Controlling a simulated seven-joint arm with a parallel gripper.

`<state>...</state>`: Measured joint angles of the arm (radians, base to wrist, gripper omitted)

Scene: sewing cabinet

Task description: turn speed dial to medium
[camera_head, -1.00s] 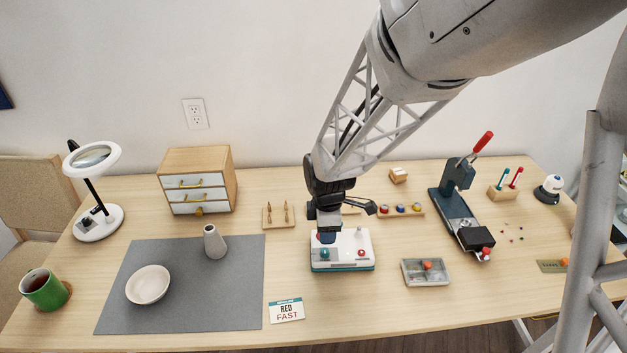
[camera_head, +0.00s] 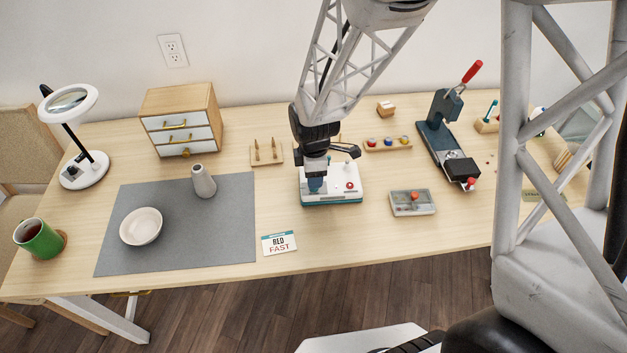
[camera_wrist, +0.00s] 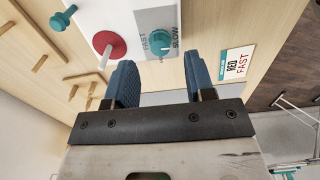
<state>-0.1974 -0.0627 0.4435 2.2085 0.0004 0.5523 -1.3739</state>
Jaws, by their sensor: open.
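The white machine (camera_head: 336,197) with a teal base stands near the middle of the table. In the wrist view its speed dial is a teal knob (camera_wrist: 158,44) on a grey plate marked FAST and SLOW; its exact pointer setting is too small to tell. A red disc with a pale lever (camera_wrist: 108,46) is beside it. My gripper (camera_wrist: 160,75) has two blue fingers, open and empty, one to each side of the dial's line but short of it in the wrist view. In the head view my gripper (camera_head: 315,184) is over the machine's left part and hides the dial.
A card reading RED FAST (camera_head: 279,243) lies in front of the machine. A grey tray (camera_head: 413,210) is to its right, a peg stand (camera_head: 266,162) behind left, and a spool rack (camera_head: 388,148) behind right. The grey mat (camera_head: 190,240) lies left.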

